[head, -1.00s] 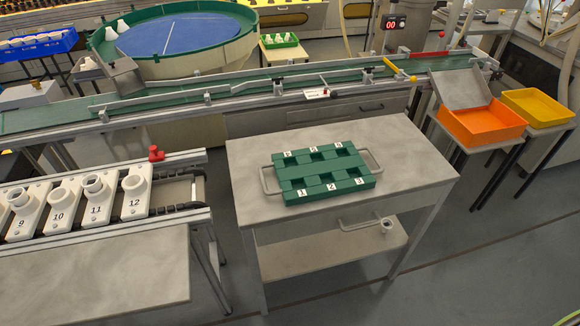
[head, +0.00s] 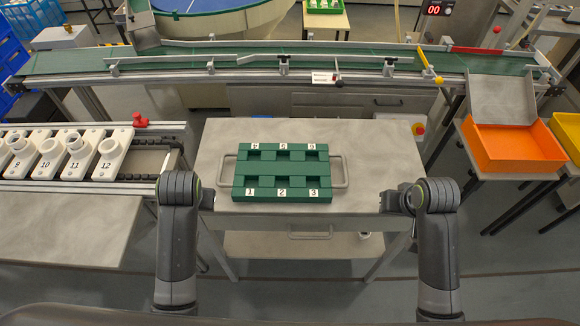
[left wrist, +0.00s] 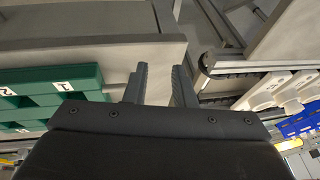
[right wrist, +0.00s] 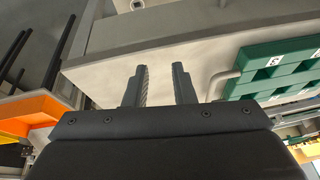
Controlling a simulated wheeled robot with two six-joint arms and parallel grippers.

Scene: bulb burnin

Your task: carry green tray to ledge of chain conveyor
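The green tray (head: 282,173) lies flat on the grey trolley table (head: 366,146), with numbered empty pockets and a metal handle at each side. It also shows in the left wrist view (left wrist: 52,98) and the right wrist view (right wrist: 280,68). The chain conveyor (head: 150,160) is at the left; white numbered holders stand along it. My left gripper (left wrist: 160,82) is open and empty by the table's left edge, apart from the tray. My right gripper (right wrist: 160,82) is open and empty by the table's right edge, apart from the tray.
A red knob (head: 140,120) stands at the conveyor's back corner. A green belt line (head: 250,64) with guide rails runs behind the table. An orange bin (head: 512,146) and a yellow bin (head: 570,132) are at the right. The table around the tray is clear.

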